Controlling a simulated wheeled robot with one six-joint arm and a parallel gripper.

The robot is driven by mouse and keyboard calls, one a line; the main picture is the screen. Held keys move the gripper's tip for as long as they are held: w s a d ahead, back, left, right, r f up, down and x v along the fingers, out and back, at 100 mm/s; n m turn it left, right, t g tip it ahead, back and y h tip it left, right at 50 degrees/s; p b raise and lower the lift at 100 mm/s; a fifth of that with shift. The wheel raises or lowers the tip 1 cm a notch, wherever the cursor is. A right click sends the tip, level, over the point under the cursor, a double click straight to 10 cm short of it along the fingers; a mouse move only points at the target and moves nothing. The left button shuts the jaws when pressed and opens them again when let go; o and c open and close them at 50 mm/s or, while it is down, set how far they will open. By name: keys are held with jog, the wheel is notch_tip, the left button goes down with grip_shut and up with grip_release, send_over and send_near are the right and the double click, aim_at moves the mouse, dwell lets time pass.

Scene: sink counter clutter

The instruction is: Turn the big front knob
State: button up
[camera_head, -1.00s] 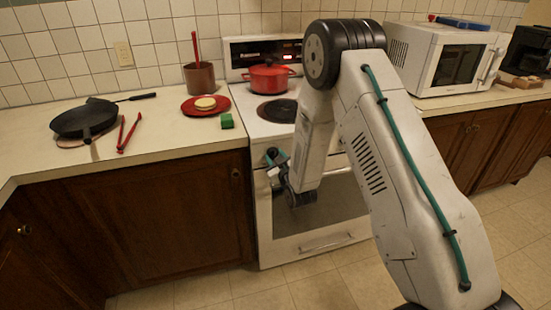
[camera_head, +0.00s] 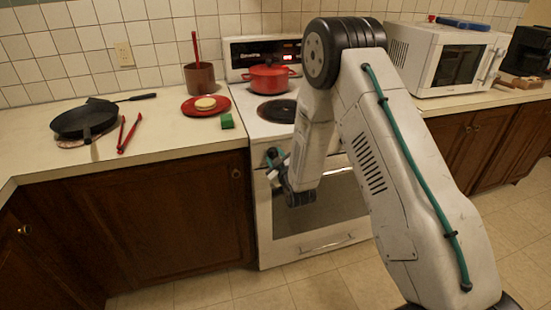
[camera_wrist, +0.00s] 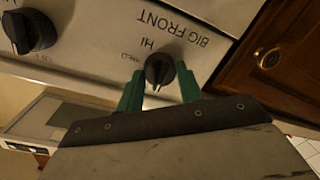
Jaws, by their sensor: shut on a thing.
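The big front knob (camera_wrist: 159,70) is black and sits on the stove's front panel under the printed words "BIG FRONT", which appear upside down in the wrist view. My gripper (camera_wrist: 160,84) has its two green fingers on either side of the knob and is shut on it. In the head view my gripper (camera_head: 272,158) is at the upper left of the stove front (camera_head: 262,200), and the knob is hidden there.
Another black knob (camera_wrist: 28,32) is on the same panel. A brown cabinet door with a brass knob (camera_wrist: 270,58) is close beside the stove. A red pot (camera_head: 268,77) stands on the stove top. A green sponge (camera_head: 227,121) lies on the counter near the stove.

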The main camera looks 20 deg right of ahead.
jog(key=o, duration=1)
jog(key=s, duration=0.8)
jog(key=shift+d+r, duration=0.2)
jog(key=shift+w, duration=0.1)
